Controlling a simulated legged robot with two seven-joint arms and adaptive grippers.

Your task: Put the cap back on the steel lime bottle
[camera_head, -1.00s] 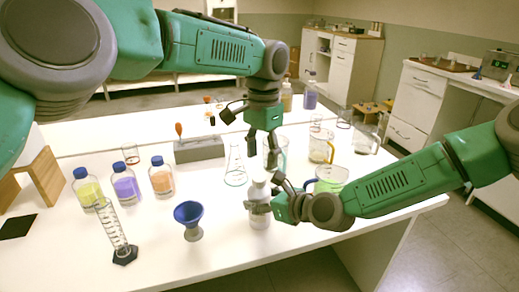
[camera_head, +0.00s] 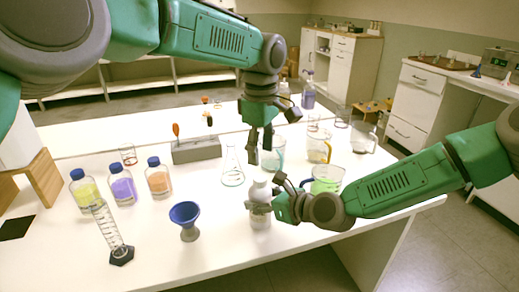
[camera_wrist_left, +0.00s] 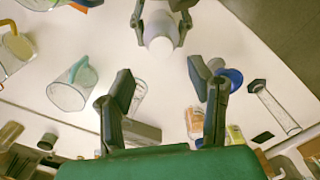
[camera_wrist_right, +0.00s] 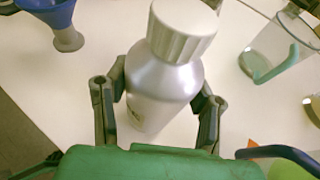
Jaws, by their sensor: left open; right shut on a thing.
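The steel lime bottle (camera_head: 260,212) stands upright at the table's front, a silvery bottle with its ribbed cap (camera_wrist_right: 182,30) on its neck. Whether the cap is fully screwed down cannot be told. My right gripper (camera_wrist_right: 160,92) is shut around the bottle's body from the right. My left gripper (camera_head: 259,152) is open and empty, above and a little behind the bottle, apart from the cap. In the left wrist view the bottle's capped top (camera_wrist_left: 160,46) lies beyond the spread fingers (camera_wrist_left: 163,84).
A blue funnel (camera_head: 186,214) and a graduated cylinder (camera_head: 108,228) stand left of the bottle. Blue-capped bottles (camera_head: 122,188) are further left. A flask (camera_head: 232,172) and a green-filled beaker (camera_head: 327,181) stand close by.

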